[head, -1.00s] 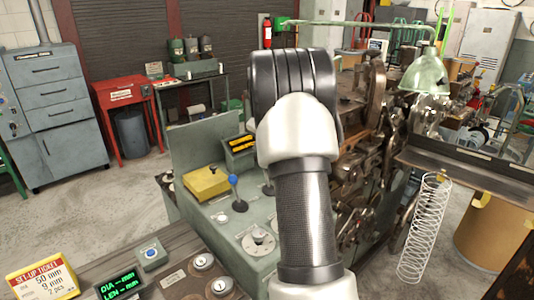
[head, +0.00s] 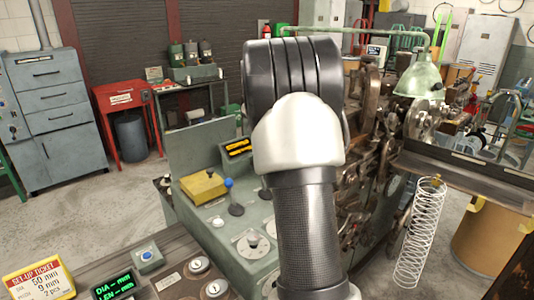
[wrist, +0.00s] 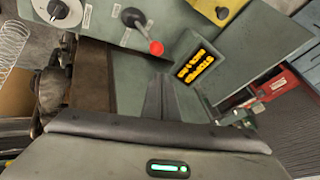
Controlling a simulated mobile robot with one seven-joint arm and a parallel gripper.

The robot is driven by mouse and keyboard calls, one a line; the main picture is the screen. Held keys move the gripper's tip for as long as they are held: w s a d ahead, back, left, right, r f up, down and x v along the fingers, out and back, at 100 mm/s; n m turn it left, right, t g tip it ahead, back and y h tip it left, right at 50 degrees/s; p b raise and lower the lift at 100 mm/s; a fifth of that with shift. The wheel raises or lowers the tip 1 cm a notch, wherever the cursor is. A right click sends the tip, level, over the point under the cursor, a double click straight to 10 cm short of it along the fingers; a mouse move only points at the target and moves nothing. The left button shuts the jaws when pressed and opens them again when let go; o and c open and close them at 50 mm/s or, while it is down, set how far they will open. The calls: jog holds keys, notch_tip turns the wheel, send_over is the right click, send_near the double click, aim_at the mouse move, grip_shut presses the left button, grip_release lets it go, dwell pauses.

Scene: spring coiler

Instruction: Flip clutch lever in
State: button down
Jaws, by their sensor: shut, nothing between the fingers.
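A red-knobbed lever (wrist: 144,30) stands on the grey-green machine panel (wrist: 105,30) in the wrist view. A blue-knobbed lever (head: 231,194) stands on the same machine's panel in the head view. I cannot read a label telling which one is the clutch lever. My gripper (wrist: 165,84) is shut and empty, its dark fingers low in the wrist view. They are below the red-knobbed lever in the picture, apart from it. In the head view my arm hides the gripper and part of the panel.
An amber display box (wrist: 199,62) is close to the right of my fingers. A yellow box (head: 203,188) and a round dial (head: 253,245) are on the panel. The dark coiling machinery (head: 375,150) and a hanging spring (head: 420,230) are to the right.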

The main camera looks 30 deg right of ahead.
jog(key=shift+s+a+r, duration=0.1)
jog(key=shift+a+r, duration=0.1)
jog(key=shift+r, duration=0.8)
jog(key=shift+s+a+r, duration=0.1)
jog(key=shift+a+r, duration=0.05)
jog(key=shift+r, duration=0.8)
jog(key=s+a+r+n+y, duration=0.1)
jog(key=s+a+r+n, duration=0.2)
jog(key=s+a, duration=0.55)
jog(key=s+a+r+n+y, duration=0.1)
jog(key=s+a+r+n, duration=0.2)
jog(key=s+a, duration=0.55)
jog(key=s+a+f+n, duration=0.3)
jog(key=s+a, duration=0.3)
jog(key=s, duration=0.3)
jog(key=s+a+f+n, duration=0.3)
jog(key=s+a, duration=0.3)
jog(key=s, duration=0.4)
jog(key=shift+f+g+y, duration=0.3)
jog(key=shift+f+y, duration=0.1)
jog(key=shift+f, duration=0.2)
